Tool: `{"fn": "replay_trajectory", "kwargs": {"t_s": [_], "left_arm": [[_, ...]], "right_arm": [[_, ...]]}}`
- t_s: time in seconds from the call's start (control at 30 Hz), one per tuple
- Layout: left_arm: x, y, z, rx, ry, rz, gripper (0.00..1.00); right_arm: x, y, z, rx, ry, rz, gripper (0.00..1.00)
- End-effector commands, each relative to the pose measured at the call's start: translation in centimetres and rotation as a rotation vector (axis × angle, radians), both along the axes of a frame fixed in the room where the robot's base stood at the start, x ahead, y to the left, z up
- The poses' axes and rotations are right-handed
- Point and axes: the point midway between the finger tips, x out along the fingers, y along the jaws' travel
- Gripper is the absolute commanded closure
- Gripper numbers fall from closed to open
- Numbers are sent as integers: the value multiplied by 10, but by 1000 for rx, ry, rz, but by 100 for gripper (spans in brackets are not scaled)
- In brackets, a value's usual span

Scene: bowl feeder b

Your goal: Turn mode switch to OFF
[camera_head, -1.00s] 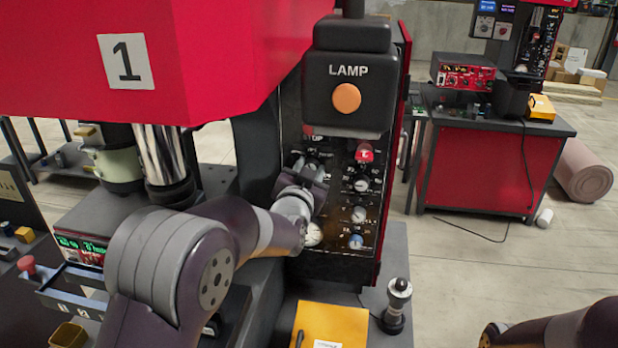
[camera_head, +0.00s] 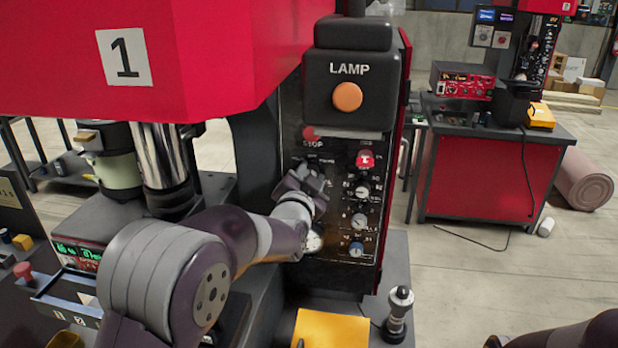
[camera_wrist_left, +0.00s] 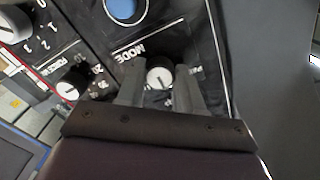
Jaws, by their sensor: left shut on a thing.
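The mode switch is a small round knob with a white face and a pointer line (camera_wrist_left: 160,77), beside the printed word MODE in the left wrist view. My left gripper (camera_wrist_left: 158,88) has one finger on each side of this knob and is shut on it. In the head view my left gripper (camera_head: 307,184) is at the upper left of the black control panel (camera_head: 335,262), below the red stop button (camera_head: 311,133). There the gripper hides the mode switch. The OFF mark cannot be read. My right gripper is out of view; only part of its arm shows at the lower right.
A red key-like switch (camera_head: 365,159) and several knobs are close to the right of the gripper. The lamp box (camera_head: 349,60) overhangs the panel. A black-topped post (camera_head: 398,310) and a yellow box (camera_head: 332,329) stand below. A blue button (camera_wrist_left: 122,8) is near the knob.

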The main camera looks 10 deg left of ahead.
Motion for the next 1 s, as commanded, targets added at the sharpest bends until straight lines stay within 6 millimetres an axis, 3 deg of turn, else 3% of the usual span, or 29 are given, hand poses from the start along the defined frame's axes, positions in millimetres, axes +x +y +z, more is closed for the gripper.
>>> {"fn": "replay_trajectory", "kwargs": {"t_s": [0.03, 0.07, 0.13, 0.43, 0.57, 0.9, 1.0], "left_arm": [[0, 0, -2, 0, 4, -1, 95], [0, 0, -2, 0, 4, -1, 61], [0, 0, -2, 0, 3, -1, 39], [-1, 0, -1, -1, 1, 0, 39], [-13, 0, -2, -1, -1, -1, 39], [-98, 1, -1, -2, -2, -3, 39], [-115, 2, 1, -1, 1, -1, 39]], "right_arm": [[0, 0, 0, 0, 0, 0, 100], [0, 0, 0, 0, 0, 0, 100], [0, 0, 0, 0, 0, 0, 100], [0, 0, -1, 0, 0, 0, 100], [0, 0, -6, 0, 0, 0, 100], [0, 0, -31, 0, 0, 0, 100], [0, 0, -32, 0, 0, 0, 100]]}}
